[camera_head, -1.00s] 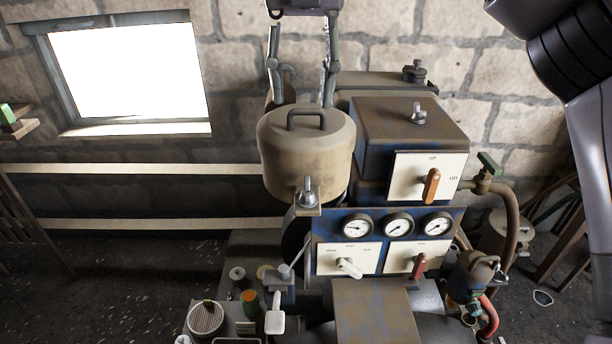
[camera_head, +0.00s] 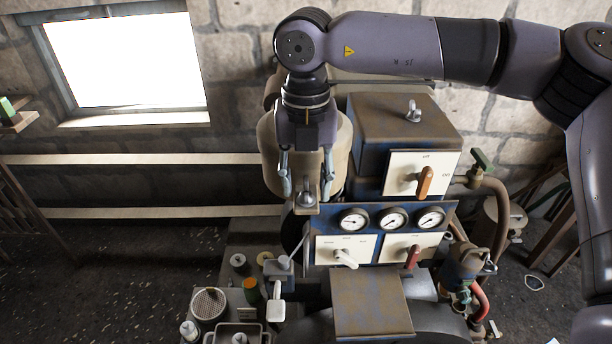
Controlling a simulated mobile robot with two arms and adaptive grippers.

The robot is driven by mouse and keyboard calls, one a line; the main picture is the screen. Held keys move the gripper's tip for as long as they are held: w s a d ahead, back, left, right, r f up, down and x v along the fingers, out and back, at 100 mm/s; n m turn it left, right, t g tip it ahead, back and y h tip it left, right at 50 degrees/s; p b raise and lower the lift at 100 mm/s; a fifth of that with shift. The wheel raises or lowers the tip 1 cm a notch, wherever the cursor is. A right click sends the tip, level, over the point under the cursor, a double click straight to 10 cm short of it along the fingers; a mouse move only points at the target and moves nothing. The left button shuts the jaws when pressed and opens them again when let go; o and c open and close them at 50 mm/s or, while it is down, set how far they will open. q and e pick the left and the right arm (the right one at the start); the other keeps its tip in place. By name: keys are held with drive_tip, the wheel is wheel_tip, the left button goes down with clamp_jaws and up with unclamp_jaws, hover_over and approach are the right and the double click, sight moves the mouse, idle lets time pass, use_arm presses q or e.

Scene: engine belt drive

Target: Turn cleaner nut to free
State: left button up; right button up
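The cleaner is a beige metal drum (camera_head: 342,150), now largely hidden behind my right arm. A grey nut (camera_head: 306,190) sits on a small bracket at its lower front. My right gripper (camera_head: 307,192) points down in front of the drum, with its two thin fingers spread wide. In the picture the nut lies between the fingertips, with a gap on each side. I cannot tell whether the fingers are at the nut's depth. The drum's top handle is hidden by the gripper. My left gripper is not in view.
Right of the drum stands a brown box (camera_head: 405,125) with a small fitting on top and an orange-handled switch (camera_head: 425,181). Gauges (camera_head: 393,218) and two lever switches sit below. A bench with a white-handled lever (camera_head: 276,308) and small parts is at the lower left.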

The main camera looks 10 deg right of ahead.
drive_tip(key=shift+f, duration=0.6)
drive_tip(key=shift+c, duration=0.5)
clamp_jaws()
